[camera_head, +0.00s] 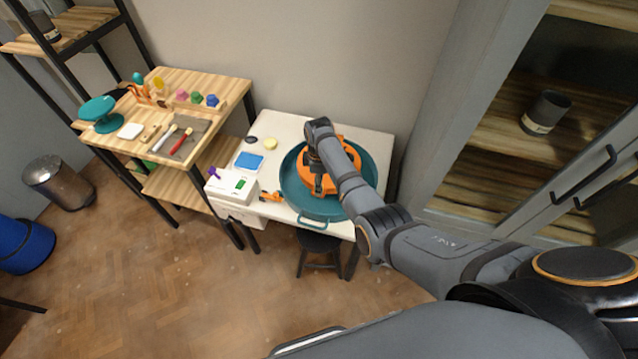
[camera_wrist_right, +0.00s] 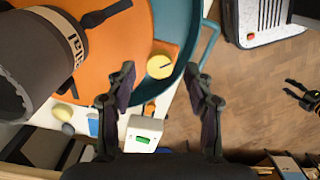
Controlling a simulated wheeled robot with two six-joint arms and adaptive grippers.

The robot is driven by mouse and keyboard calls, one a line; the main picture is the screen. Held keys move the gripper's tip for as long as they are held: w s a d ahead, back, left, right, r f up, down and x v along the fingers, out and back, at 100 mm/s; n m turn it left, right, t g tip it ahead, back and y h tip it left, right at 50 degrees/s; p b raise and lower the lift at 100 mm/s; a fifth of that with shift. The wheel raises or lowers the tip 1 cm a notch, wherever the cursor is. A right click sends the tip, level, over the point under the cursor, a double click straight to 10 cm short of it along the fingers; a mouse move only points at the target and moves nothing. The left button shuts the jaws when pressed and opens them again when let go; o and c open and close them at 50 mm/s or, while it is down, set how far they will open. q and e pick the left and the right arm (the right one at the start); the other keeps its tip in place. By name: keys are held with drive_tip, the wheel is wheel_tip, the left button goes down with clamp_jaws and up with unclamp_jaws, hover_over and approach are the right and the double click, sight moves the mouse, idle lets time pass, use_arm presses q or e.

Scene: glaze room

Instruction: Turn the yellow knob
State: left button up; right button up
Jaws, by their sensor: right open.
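The yellow knob (camera_wrist_right: 160,66), round with a dark line across it, sits on an orange piece (camera_wrist_right: 118,30) in the right wrist view. The orange piece lies in a teal round tray (camera_wrist_right: 185,25), which also shows on the white table in the head view (camera_head: 368,172). My right gripper (camera_wrist_right: 161,72) is open, its two fingers apart on either side of the knob in the picture; I cannot tell whether they touch it. In the head view my right gripper (camera_head: 318,178) is over the tray, and the knob cannot be made out.
A dark cylinder with a light lettered band (camera_wrist_right: 38,60) is close on the left. A wooden bench (camera_head: 225,88) holds tools.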

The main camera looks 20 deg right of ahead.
drive_tip(key=shift+f, duration=0.95)
clamp_jaws()
drive_tip(key=shift+m, duration=0.3)
